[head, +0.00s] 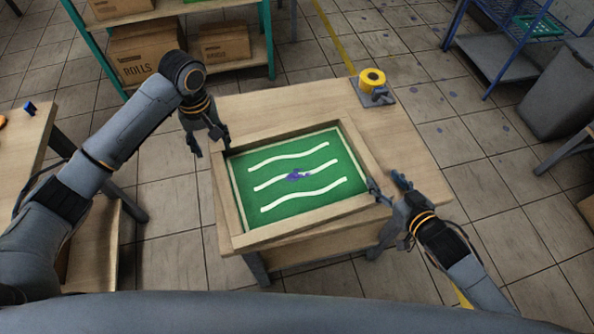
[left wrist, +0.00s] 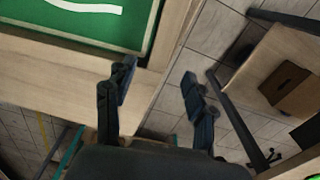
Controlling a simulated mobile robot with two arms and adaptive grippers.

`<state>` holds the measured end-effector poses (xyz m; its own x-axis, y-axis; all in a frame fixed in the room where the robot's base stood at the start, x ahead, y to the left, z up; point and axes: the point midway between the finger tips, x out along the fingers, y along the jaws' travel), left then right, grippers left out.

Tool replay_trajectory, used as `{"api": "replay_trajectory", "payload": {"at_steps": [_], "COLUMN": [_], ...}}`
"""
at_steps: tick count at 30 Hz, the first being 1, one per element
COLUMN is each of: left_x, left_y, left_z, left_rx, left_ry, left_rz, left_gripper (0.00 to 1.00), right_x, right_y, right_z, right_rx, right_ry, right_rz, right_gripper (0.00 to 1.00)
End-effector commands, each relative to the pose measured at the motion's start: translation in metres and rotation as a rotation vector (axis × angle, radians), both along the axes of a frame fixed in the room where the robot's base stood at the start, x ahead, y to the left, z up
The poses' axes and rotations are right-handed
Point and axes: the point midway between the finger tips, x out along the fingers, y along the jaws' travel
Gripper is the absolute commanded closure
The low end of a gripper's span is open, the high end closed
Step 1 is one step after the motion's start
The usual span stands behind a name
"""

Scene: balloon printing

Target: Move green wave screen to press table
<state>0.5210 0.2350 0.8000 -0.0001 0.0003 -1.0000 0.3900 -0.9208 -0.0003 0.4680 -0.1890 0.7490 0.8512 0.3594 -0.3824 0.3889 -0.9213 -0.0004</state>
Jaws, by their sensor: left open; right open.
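The green wave screen (head: 265,190) is a wooden-framed green panel with several white wavy stripes and a small purple smear in its middle. It lies flat on a light wooden table (head: 408,130). In the left wrist view a corner of the screen (left wrist: 125,33) shows at the upper left. My left gripper (head: 209,148) is open and empty at the frame's upper left side; its fingers also show in the left wrist view (left wrist: 158,85). My right gripper (head: 388,186) is open beside the frame's right edge. I cannot tell whether either gripper touches the frame.
A yellow tape roll (head: 372,80) on a grey holder stands at the table's back right corner. A shelf with cardboard boxes (head: 140,52) is behind. A blue rack (head: 505,50) and a grey bin (head: 562,90) stand at right. Another wooden table (head: 22,140) is at left.

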Motion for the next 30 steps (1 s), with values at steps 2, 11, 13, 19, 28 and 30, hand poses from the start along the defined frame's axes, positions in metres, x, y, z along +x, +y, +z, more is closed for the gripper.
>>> {"api": "replay_trajectory", "payload": {"at_steps": [2, 11, 13, 19, 28, 30], "left_x": [-0.001, 0.0, 0.0, 0.0, 0.0, 0.0], "left_y": [0.0, -0.001, -0.001, -0.001, 0.0, 0.0], "left_z": [-0.016, -0.055, -0.059, -0.062, -0.062, -0.062], "left_rx": [0.002, 0.0, 0.0, 0.0, 0.0, 0.0], "left_ry": [0.004, 0.001, 0.001, 0.0, 0.0, 0.0], "left_rz": [0.001, -0.001, -0.001, -0.001, -0.001, -0.001], "left_gripper": [0.45, 0.45, 0.45, 0.45, 0.76, 0.9], "right_x": [0.015, 0.047, 0.051, 0.053, 0.052, 0.052], "right_y": [0.006, 0.02, 0.021, 0.022, 0.022, 0.022], "right_z": [-0.005, -0.021, -0.022, -0.024, -0.023, -0.023], "right_rx": [0.001, 0.0, -0.001, 0.0, 0.0, 0.0], "right_ry": [-0.003, 0.0, 0.0, 0.001, 0.0, 0.0], "right_rz": [-0.001, 0.0, 0.0, 0.0, 0.0, 0.0], "right_gripper": [0.45, 0.45, 0.45, 0.45, 0.76, 0.9]}}
